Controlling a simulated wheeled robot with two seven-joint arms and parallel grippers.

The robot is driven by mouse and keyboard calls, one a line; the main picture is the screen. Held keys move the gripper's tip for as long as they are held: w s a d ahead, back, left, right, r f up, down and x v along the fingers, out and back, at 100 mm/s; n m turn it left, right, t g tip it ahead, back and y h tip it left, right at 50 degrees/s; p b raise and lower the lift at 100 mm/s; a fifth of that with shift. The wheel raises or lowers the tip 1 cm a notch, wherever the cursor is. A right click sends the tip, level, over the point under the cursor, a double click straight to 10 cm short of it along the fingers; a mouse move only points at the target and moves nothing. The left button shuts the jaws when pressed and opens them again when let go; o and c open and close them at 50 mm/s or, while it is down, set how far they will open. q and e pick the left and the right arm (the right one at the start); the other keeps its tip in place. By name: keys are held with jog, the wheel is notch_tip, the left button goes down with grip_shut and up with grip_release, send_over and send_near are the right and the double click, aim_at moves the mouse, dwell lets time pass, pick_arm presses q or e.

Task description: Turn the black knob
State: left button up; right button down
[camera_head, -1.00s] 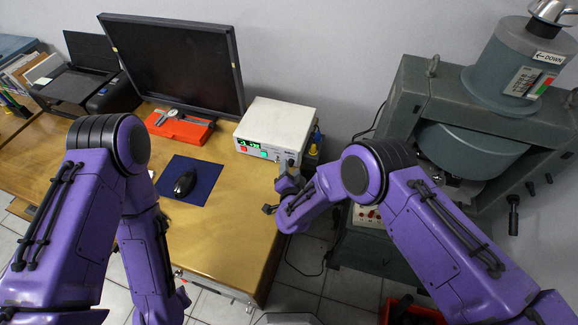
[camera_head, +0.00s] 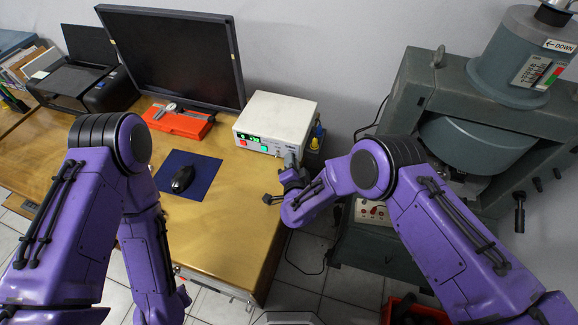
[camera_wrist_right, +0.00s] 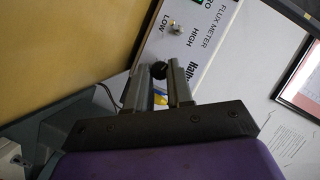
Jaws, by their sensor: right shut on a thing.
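The black knob (camera_wrist_right: 159,70) sits on the front panel of the white flux meter (camera_head: 277,117), which stands on the wooden desk. In the wrist view the knob is between the fingertips of my right gripper (camera_wrist_right: 157,78), which is shut on it. In the head view my right gripper (camera_head: 290,161) is at the lower right corner of the meter's front and hides the knob. The panel (camera_wrist_right: 190,35) shows the words FLUX METER, HIGH and LOW beside a small switch (camera_wrist_right: 177,30). My left gripper does not show.
A large grey magnet machine (camera_head: 415,105) stands at the right. The desk front is clear.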

jog(key=c, duration=1)
grip_release()
jog(key=b+v, duration=0.1)
jog(key=v, duration=0.9)
jog(key=shift+s, duration=0.25)
jog(key=shift+r, duration=0.1)
